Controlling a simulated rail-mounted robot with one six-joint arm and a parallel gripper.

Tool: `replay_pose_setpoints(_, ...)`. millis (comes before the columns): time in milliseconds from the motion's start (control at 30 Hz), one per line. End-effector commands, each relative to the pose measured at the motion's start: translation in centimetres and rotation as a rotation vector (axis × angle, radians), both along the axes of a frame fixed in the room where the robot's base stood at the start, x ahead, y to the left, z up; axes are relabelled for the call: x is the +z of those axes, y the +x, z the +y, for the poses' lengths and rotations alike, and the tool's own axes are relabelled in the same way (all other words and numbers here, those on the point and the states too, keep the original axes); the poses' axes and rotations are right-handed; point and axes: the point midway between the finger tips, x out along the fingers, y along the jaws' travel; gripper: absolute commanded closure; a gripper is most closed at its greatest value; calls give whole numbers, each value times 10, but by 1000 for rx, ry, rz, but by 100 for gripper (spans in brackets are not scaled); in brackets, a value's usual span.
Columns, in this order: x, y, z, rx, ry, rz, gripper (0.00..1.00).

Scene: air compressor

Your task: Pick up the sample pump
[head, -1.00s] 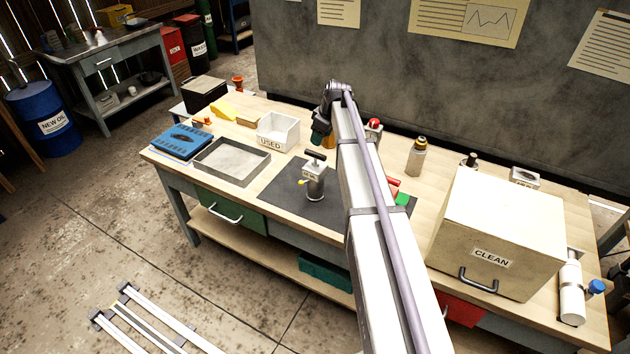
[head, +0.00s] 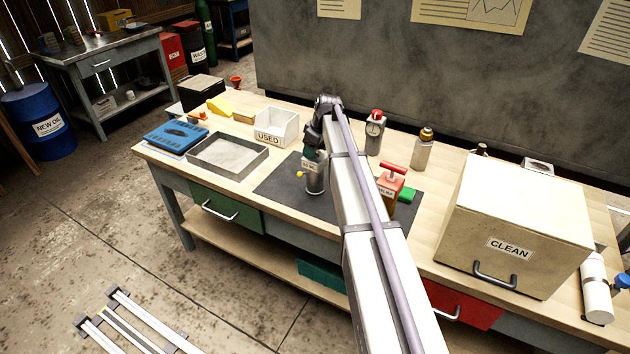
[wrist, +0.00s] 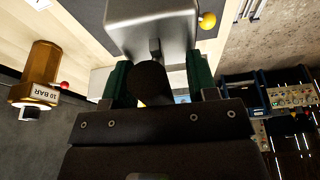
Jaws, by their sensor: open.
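In the wrist view, the pump's grey body (wrist: 155,25) lies just beyond the fingers. My open gripper (wrist: 158,76) has its green fingers on either side of the black handle (wrist: 150,82). I cannot tell whether either finger touches it.
A red device with a T-handle (head: 391,182) stands to the right on the mat. A grey tray (head: 226,158) and a white USED bin (head: 276,127) are to the left. A brass 10 BAR piece (wrist: 38,75) is near the gripper. A large CLEAN box (head: 515,225) fills the right.

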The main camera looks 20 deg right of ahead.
Motion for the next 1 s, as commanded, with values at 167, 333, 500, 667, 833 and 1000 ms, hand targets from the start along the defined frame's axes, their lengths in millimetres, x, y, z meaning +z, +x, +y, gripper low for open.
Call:
replay_pose_setpoints(167,3,0,0,0,0,0,51)
replay_pose_setpoints(333,3,0,0,0,0,0,67)
replay_pose_setpoints(500,3,0,0,0,0,0,83)
replay_pose_setpoints(667,3,0,0,0,0,0,99)
replay_pose_setpoints(833,3,0,0,0,0,0,100)
replay_pose_setpoints(1000,3,0,0,0,0,0,100)
